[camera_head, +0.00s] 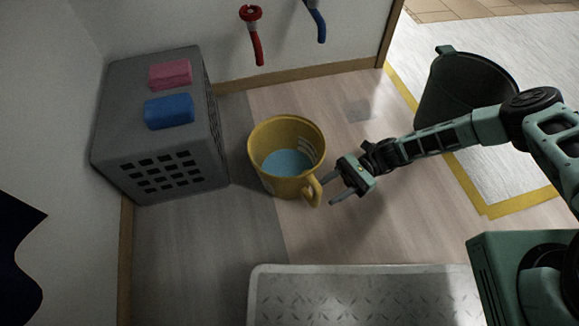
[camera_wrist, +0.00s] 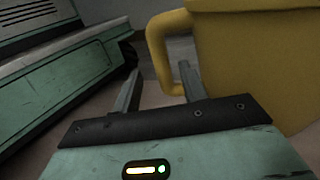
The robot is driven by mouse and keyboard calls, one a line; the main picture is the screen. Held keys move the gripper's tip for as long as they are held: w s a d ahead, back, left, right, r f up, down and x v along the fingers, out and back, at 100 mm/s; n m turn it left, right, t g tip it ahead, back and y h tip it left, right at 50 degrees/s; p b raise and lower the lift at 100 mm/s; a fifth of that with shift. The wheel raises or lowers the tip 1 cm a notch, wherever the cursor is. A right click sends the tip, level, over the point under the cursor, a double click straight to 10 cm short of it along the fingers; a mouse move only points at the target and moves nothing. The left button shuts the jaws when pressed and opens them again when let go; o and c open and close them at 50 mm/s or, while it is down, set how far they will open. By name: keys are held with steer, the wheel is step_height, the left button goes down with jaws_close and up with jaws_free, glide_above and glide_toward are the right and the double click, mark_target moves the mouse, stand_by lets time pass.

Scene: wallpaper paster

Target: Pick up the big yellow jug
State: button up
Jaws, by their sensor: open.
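The big yellow jug (camera_head: 264,177) stands upright on the floor in the middle of the head view, with blue liquid inside it. Its handle (camera_head: 314,190) points toward the lower right, on the side facing my gripper. My gripper (camera_head: 328,191) is open and empty, with its fingertips close to the handle. In the wrist view, the jug (camera_wrist: 255,60) fills the upper right and its handle (camera_wrist: 158,52) arches down just beyond the fingers of my gripper (camera_wrist: 158,82). I cannot tell whether a finger touches the handle.
A grey crate (camera_head: 160,120) at left carries a pink block (camera_head: 170,74) and a blue block (camera_head: 169,111). A dark bucket (camera_head: 455,95) stands at right behind my arm. A grey textured platform (camera_head: 360,295) lies in front. Red (camera_head: 255,35) and blue (camera_head: 317,20) taps hang on the wall.

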mark_target(317, 197)
steer(key=b+x, duration=0.2)
steer(key=x, duration=0.1)
steer(key=shift+a+f, duration=0.15)
steer(key=shift+a, duration=0.1)
steer(key=shift+s+a+b, duration=0.35)
steer(key=shift+a+b, duration=0.05)
steer(key=shift+a, duration=0.1)
steer(key=shift+r, duration=0.3)
jaws_close()
